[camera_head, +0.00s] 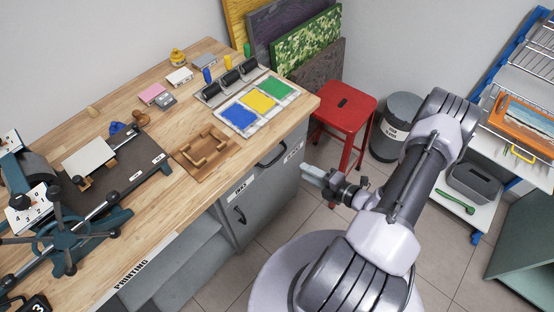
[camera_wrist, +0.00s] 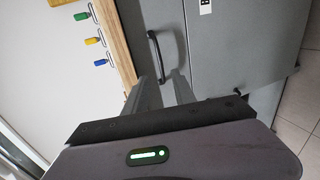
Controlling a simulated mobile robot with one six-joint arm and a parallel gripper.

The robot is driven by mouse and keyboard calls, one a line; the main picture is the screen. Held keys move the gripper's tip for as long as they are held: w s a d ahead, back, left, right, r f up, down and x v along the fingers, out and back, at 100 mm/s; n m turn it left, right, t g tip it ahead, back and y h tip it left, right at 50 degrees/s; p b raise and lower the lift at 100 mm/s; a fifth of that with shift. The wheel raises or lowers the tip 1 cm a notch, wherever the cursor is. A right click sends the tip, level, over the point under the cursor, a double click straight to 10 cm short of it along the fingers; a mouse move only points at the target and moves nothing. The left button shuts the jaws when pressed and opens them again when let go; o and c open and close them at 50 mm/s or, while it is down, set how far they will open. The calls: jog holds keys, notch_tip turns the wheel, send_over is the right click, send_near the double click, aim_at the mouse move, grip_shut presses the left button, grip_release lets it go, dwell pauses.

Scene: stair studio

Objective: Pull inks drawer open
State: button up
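The grey cabinet under the wooden bench has two fronts with black bar handles. A black handle (camera_wrist: 157,55) lies just beyond the fingertips.
The other front (camera_head: 243,212) has a label and handle to the left. The bench top (camera_head: 130,205) holds a press, ink-colour panels and rollers. A red stool (camera_head: 345,102) and grey bin (camera_head: 398,122) stand behind my arm. Open tiled floor (camera_head: 290,215) lies before the cabinet.

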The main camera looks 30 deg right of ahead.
aim_at(279, 157)
jog(key=b+x, duration=0.3)
jog(key=x, duration=1)
jog(key=shift+w+a, duration=0.2)
jog(key=shift+w, duration=0.15)
jog(key=shift+c, duration=0.2)
grip_shut()
dwell(0.3)
